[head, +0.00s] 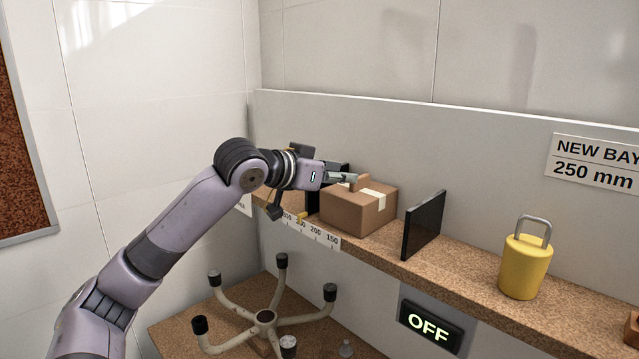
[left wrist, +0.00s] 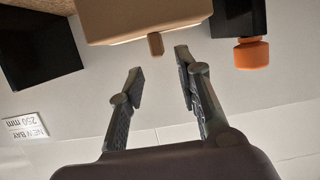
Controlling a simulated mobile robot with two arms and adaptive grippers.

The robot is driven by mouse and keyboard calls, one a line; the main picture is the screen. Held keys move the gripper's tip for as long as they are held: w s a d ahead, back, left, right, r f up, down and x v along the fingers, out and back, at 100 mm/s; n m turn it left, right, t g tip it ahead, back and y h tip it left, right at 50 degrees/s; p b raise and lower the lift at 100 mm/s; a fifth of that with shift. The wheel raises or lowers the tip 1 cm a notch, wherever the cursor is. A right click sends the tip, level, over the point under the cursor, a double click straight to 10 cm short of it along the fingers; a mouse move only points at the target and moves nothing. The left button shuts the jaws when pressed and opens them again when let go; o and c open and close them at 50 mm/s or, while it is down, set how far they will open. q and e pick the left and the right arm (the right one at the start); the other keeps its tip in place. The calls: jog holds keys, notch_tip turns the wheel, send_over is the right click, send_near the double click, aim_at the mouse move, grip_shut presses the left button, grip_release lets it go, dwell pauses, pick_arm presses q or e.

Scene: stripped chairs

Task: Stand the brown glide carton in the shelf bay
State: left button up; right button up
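The brown carton (head: 358,212), with a pale tape strip, sits on the speckled shelf (head: 468,268) between two black upright plates, the right one (head: 424,225) and the left one (head: 313,200), partly hidden. A gap shows between the carton and the right plate. A small brown tab (left wrist: 155,44) sticks out from the carton. My left gripper (left wrist: 158,62) is open, its fingertips on either side of the tab with visible gaps. In the head view the left gripper (head: 345,178) is at the carton's upper back edge. My right gripper is not in view.
A yellow padlock-shaped object (head: 526,266) stands farther right on the shelf. An orange knob (left wrist: 251,53) is beside the carton in the wrist view. A ruler strip (head: 312,228) runs along the shelf front. A chair base (head: 265,317) lies below, left of an OFF display (head: 431,325).

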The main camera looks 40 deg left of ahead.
pick_arm(q)
jog(key=b+v, duration=0.3)
jog(key=v, duration=0.4)
dwell(0.5)
